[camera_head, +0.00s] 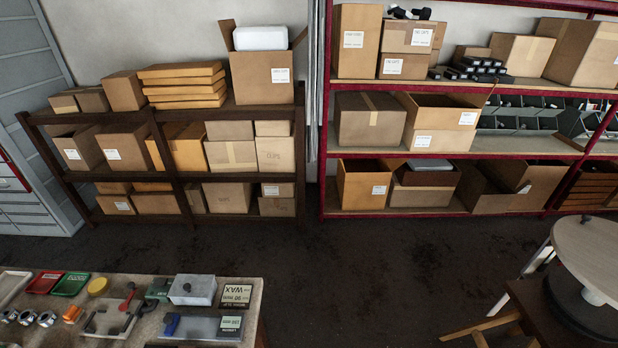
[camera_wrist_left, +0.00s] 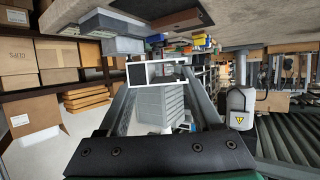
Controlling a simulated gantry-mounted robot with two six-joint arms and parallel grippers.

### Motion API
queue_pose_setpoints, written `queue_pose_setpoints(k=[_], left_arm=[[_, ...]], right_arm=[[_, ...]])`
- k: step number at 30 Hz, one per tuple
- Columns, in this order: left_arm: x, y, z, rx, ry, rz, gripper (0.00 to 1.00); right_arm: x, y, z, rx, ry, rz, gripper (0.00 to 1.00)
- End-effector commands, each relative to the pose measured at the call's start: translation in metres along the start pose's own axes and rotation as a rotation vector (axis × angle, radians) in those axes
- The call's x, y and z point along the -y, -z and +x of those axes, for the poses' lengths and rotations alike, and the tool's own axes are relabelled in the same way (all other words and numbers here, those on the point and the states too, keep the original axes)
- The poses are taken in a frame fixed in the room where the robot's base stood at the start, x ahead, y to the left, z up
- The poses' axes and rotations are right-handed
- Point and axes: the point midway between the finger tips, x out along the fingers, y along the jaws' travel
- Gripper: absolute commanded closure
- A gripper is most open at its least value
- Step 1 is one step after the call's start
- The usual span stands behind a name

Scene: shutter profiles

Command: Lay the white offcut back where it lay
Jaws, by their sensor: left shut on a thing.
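The white offcut (camera_wrist_left: 160,73) is a short, pale, hollow profile with dark openings in its end. In the left wrist view it sits between the fingertips of my left gripper (camera_wrist_left: 158,80), which is shut on it. The workbench (camera_wrist_left: 270,30) shows along the top of that view, and the offcut appears apart from it. The head view shows the workbench (camera_head: 252,312) at the lower left, but neither gripper nor the offcut. My right gripper is in neither view.
The bench carries a grey box (camera_head: 192,290), a wax box (camera_head: 236,296), a red tray (camera_head: 45,283), a green tray (camera_head: 71,284) and small hardware. A roller conveyor (camera_wrist_left: 285,140) shows at right in the wrist view. Shelves (camera_head: 300,165) with cartons stand behind open floor.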

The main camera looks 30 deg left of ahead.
Motion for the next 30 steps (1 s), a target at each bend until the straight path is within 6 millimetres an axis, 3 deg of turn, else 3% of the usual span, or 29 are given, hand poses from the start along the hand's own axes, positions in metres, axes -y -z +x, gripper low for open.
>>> queue_pose_setpoints(k=[5, 12, 18, 30], left_arm=[[-0.009, 0.007, -0.056, 0.000, -0.229, 0.092, 0.98], [-0.011, 0.054, -0.110, 0.000, -0.462, 0.186, 0.98], [-0.016, 0.097, -0.127, 0.000, -0.549, 0.225, 0.98], [-0.017, 0.098, -0.128, -0.001, -0.599, 0.251, 0.98]], right_arm=[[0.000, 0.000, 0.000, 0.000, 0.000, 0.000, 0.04], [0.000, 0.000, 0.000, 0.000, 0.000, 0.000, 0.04], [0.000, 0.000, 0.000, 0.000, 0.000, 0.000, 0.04], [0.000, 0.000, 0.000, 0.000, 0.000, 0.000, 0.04]])
